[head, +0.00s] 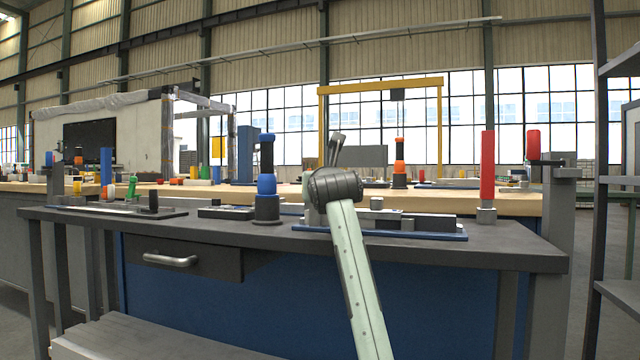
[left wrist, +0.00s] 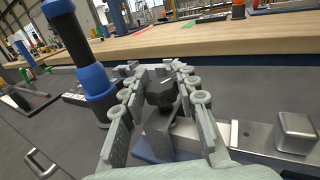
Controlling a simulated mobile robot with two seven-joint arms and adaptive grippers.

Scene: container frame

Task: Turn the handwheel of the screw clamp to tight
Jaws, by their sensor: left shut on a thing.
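The handwheel (left wrist: 161,95) is a dark lobed knob with a short white mark on top, seen in the left wrist view. It sits on the grey metal body of the screw clamp (left wrist: 158,135). My left gripper (left wrist: 158,68) has its pale fingers on both sides of the handwheel and is shut on it. In the head view my left arm reaches up from the bottom to the clamp's blue baseplate (head: 440,236). My wrist hides the handwheel there. My right gripper is not in view.
A blue and black post (head: 266,185) stands left of the clamp; it is close beside the left finger in the wrist view (left wrist: 90,75). A red post (head: 487,165) stands at the right of the dark bench (head: 520,255). A metal block (left wrist: 295,132) lies right of the clamp.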

